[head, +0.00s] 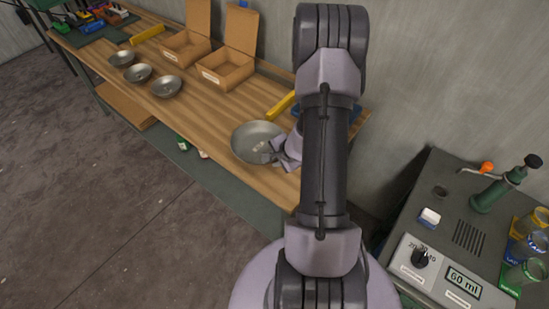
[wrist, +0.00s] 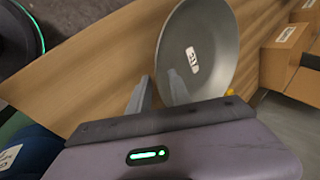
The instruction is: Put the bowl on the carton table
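A large grey metal bowl (head: 252,146) with a small white label inside is at the near right end of the wooden table (head: 190,112). In the wrist view the bowl (wrist: 213,70) fills the upper middle. My gripper (head: 273,153) is at the bowl's right side in the head view. In the wrist view its two fingers (wrist: 160,90) stand apart, one outside the rim and one over the bowl's inside, with a gap between them. Whether either finger touches the rim is unclear. Two open cardboard cartons (head: 228,69) stand at the table's back edge.
Several smaller metal bowls (head: 166,86) stand in a row at the table's left. Yellow bars (head: 280,104) lie near the back. A machine (head: 450,225) with a dial and cans stands at the right. The table's front middle is clear.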

